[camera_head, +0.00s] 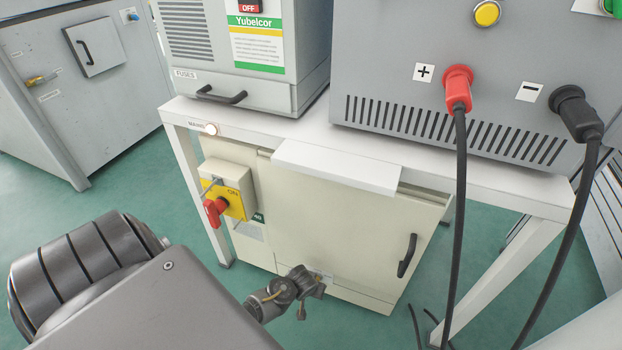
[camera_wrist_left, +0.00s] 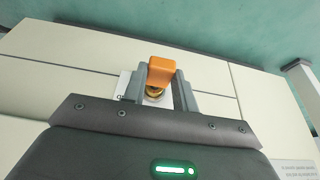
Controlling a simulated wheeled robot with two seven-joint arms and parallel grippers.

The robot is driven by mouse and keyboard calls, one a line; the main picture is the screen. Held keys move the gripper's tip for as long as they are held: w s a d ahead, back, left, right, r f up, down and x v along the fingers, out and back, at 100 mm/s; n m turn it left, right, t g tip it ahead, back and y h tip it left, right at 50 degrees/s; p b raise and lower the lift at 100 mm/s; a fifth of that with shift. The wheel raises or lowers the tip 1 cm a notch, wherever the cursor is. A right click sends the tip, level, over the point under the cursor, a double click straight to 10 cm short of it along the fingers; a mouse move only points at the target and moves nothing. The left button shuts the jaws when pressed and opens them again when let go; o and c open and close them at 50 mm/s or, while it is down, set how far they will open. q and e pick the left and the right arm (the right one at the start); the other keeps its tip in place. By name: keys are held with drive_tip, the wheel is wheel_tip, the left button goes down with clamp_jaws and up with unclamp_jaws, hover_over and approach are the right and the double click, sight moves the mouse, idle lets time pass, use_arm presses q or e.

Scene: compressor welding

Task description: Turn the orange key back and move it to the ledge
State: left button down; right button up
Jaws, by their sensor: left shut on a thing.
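In the left wrist view the orange key (camera_wrist_left: 161,72) sits between the two grey fingers of my left gripper (camera_wrist_left: 160,88), which is shut on it. A brass-coloured ring (camera_wrist_left: 154,92) shows just below the key, against the cream panel; I cannot tell whether the key is still in it. My right gripper is not in view.
Below the table is a cream cabinet (camera_head: 340,225) with a black handle (camera_head: 407,255). At its left is a red rotary switch (camera_head: 215,208) on a yellow plate. Black cables (camera_head: 458,210) hang at the right.

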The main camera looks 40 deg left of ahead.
use_arm(q)
drive_tip(key=shift+s, duration=0.1)
drive_tip(key=s+p, duration=0.1)
drive_tip(key=s+d+p, duration=0.1)
drive_tip(key=s, duration=0.2)
drive_tip(key=shift+d+p, duration=0.25)
drive_tip(key=shift+p, duration=0.15)
